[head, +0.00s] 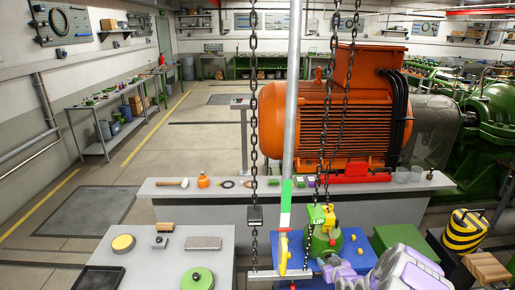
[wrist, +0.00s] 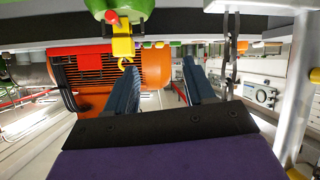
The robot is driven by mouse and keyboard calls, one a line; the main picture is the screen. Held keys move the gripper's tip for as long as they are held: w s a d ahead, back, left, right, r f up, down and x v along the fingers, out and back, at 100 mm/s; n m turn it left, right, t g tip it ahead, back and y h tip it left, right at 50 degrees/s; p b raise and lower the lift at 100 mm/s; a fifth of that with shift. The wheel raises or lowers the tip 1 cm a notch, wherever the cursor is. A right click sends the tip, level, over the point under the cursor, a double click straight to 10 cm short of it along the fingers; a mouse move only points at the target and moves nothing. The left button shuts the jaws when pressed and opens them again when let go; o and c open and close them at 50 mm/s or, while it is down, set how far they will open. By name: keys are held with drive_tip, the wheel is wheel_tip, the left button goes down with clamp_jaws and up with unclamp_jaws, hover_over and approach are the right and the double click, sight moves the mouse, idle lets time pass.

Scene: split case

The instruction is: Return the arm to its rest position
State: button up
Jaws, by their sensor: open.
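My gripper (wrist: 161,66) shows in the wrist view as two dark blue fingers standing well apart, with nothing between them. In the head view my purple and grey arm reaches in from the lower right over the blue surface. Its fingers cannot be made out clearly there. A green hoist block (head: 325,240) with a yellow "UP" tag (head: 322,215) hangs by the chains close to my arm's end. In the wrist view a green body (wrist: 120,8) with a red tip and a yellow hook (wrist: 123,42) is above and left of the fingers, apart from them.
Chains (head: 253,120) and a pale upright pole (head: 291,90) stand near the arm. A grey bench (head: 215,188) crosses in front of the orange motor (head: 335,115). A grey table (head: 150,268) is at the lower left. A yellow-black striped object (head: 465,230) is at right. Floor at left is clear.

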drive_tip(key=s+a+r+g+b, duration=0.1)
drive_tip(key=s+a+r+g, duration=0.75)
drive_tip(key=s+r, duration=0.65)
drive_tip(key=s+a+r+m+g, duration=0.1)
drive_tip(key=s+r+g, duration=0.1)
drive_tip(key=s, duration=1)
drive_tip(key=s+a+r+m+g+h+b, duration=0.1)
drive_tip(key=s+r, duration=0.4)
drive_tip(key=s, duration=0.8)
drive_tip(key=s+a+r+m+g+b, duration=0.1)
drive_tip(key=s+a+r+g, duration=0.2)
drive_tip(key=s, duration=0.9)
drive_tip(key=shift+s+r, duration=0.15)
drive_tip(key=shift+s, duration=0.1)
